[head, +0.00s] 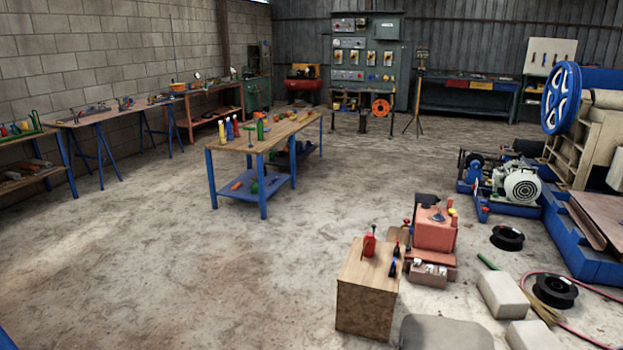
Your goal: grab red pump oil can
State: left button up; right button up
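A small red can with a dark top, likely the red pump oil can (369,244), stands upright on a wooden box-like stand (364,305) right of centre in the foreground. Small dark bottles or tools (394,258) with a bit of blue and red are beside it, on the right edge of the stand's top. Neither of my grippers shows in the head view, so nothing is seen near the can.
A red machine (434,235) stands just behind the stand. Pale blocks (503,295), black reels (507,238) and a pink hose lie at right. A blue-legged workbench (262,140) stands further back. The floor (200,270) left of the stand is clear.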

aim_at(369, 240)
jog(key=i+z, duration=0.15)
jog(key=i, duration=0.6)
jog(key=i+j+z, duration=0.15)
jog(key=i, duration=0.6)
jog(key=i+j+z, duration=0.25)
jog(key=i+z, duration=0.15)
jog(key=i+j+z, duration=0.4)
jog(key=i, duration=0.2)
jog(key=i+j+z, duration=0.4)
jog(key=j, duration=0.2)
jog(key=i+j+z, duration=0.4)
jog(key=j, duration=0.25)
jog(key=k+l, duration=0.05)
jog(key=k, duration=0.05)
